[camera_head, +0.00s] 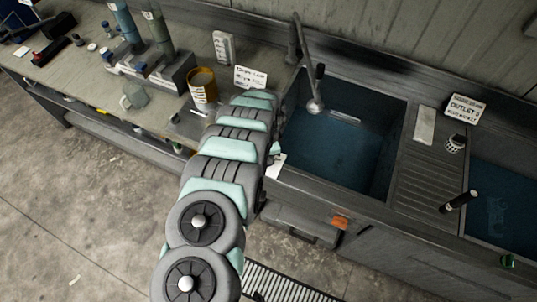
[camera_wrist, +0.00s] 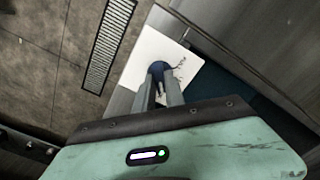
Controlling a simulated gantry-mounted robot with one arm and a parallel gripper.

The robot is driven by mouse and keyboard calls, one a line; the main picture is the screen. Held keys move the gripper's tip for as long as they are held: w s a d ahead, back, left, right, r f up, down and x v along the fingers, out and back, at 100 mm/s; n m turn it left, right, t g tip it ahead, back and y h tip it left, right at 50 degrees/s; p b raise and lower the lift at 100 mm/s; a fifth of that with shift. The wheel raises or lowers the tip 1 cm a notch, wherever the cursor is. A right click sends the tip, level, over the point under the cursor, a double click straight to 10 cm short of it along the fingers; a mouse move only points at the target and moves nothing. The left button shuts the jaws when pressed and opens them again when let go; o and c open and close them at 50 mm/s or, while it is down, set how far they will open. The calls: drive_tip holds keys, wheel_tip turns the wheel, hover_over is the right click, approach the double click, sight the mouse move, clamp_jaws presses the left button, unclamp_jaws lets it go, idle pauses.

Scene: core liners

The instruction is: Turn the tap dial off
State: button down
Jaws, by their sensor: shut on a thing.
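A dark blue round knob (camera_wrist: 157,67), which looks like the tap dial, sits in front of a white card (camera_wrist: 160,50) with dark markings in the wrist view. My gripper (camera_wrist: 163,86) has its two grey fingers closed on this knob, one on each side. Its turned angle cannot be read. In the head view my arm hides the knob and the fingers; part of the white card (camera_head: 276,166) shows at the sink's front edge. A grey tap (camera_head: 306,65) arches over the left blue sink basin (camera_head: 335,150). I cannot tell whether water runs.
An orange knob (camera_head: 340,222) and a green knob (camera_head: 507,261) are on the sink front to the right. An orange container (camera_head: 202,88), a glass jug (camera_head: 133,95) and a sign (camera_head: 250,77) stand left of the basin. A floor grate (camera_head: 285,284) lies below.

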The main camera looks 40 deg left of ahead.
drive_tip(key=shift+m, duration=0.4)
drive_tip(key=c, duration=1.4)
unclamp_jaws()
wheel_tip(320, 180, up, 11)
drive_tip(key=b, duration=0.2)
drive_tip(key=shift+f, duration=0.1)
